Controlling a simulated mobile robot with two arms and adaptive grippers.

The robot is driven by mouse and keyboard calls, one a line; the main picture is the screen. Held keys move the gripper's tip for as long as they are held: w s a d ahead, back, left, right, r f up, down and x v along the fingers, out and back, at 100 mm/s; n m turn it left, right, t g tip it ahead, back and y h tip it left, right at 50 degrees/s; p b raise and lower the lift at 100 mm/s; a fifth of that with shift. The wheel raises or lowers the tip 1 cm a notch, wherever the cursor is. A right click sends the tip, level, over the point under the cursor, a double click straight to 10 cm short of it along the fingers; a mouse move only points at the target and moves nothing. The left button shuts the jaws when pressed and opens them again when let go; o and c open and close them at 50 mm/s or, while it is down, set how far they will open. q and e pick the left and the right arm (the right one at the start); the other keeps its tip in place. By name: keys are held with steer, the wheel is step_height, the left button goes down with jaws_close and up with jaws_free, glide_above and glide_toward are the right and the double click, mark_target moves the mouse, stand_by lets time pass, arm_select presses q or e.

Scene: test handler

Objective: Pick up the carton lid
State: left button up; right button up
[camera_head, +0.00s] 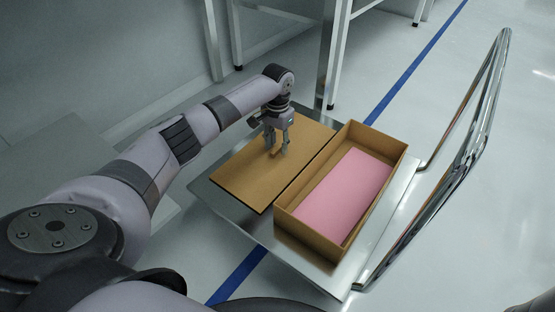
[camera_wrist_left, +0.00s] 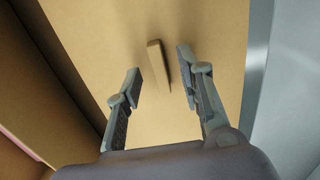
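The carton lid (camera_head: 250,176) is a flat brown panel lying on the metal cart, left of the open carton (camera_head: 283,222). In the left wrist view the lid (camera_wrist_left: 205,25) carries a small raised brown tab (camera_wrist_left: 157,66). My left gripper (camera_head: 277,149) is over the lid's upper middle, pointing down. In the wrist view the gripper (camera_wrist_left: 160,73) is open, with the tab between its fingertips and visible gaps on both sides. I cannot tell whether the fingertips touch the lid. My right gripper is not in view.
The carton holds a pink sheet or block (camera_head: 346,190). The metal cart (camera_head: 233,213) has a tall chrome handle (camera_head: 478,125) at the right. White table legs (camera_head: 333,65) stand behind. A blue line (camera_head: 405,75) crosses the open floor.

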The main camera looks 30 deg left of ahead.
arm_select(q)
steer(key=shift+f, duration=0.6)
steer(key=shift+r, duration=0.1)
steer(key=shift+c, duration=0.6)
jaws_close()
